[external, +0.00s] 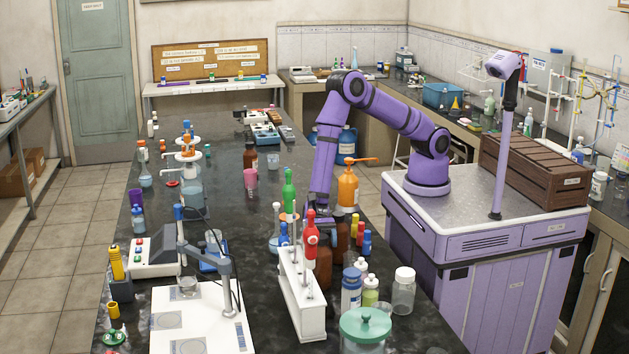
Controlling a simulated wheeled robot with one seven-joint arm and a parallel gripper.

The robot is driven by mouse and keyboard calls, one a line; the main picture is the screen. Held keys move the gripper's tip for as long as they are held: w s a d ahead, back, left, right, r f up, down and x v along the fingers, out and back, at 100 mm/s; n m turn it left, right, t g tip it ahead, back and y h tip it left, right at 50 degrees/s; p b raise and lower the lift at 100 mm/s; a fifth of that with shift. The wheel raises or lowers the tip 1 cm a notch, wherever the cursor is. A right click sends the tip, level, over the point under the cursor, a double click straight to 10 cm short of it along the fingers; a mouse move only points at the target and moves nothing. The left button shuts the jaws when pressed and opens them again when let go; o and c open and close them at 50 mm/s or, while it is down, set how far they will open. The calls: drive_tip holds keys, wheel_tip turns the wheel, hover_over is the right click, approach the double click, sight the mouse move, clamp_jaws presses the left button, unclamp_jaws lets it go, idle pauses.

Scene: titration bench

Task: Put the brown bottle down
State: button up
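My gripper (319,218) points down over the right part of the dark bench, among a crowd of bottles. It is small and partly covered by nearby items, so its fingers cannot be made out. A brown bottle (323,268) stands just below and in front of it. Another brown bottle (342,240) is close on its right, partly hidden. I cannot tell whether my gripper touches or holds either one. A further brown bottle (250,155) stands farther back on the bench, apart from my gripper.
A white rack (300,300) with a red-topped item stands in front of my gripper. A clear jar (403,292) stands near the right edge.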

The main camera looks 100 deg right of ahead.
drive_tip(key=shift+r, duration=0.1)
drive_tip(key=shift+d, duration=0.25)
drive_tip(key=d, duration=0.2)
drive_tip(key=shift+s+d, duration=0.15)
drive_tip(key=shift+d, duration=0.15)
wheel_tip(320, 180, up, 6)
drive_tip(key=shift+f, duration=0.2)
drive_tip(key=shift+s+r, duration=0.1)
drive_tip(key=shift+r, duration=0.65)
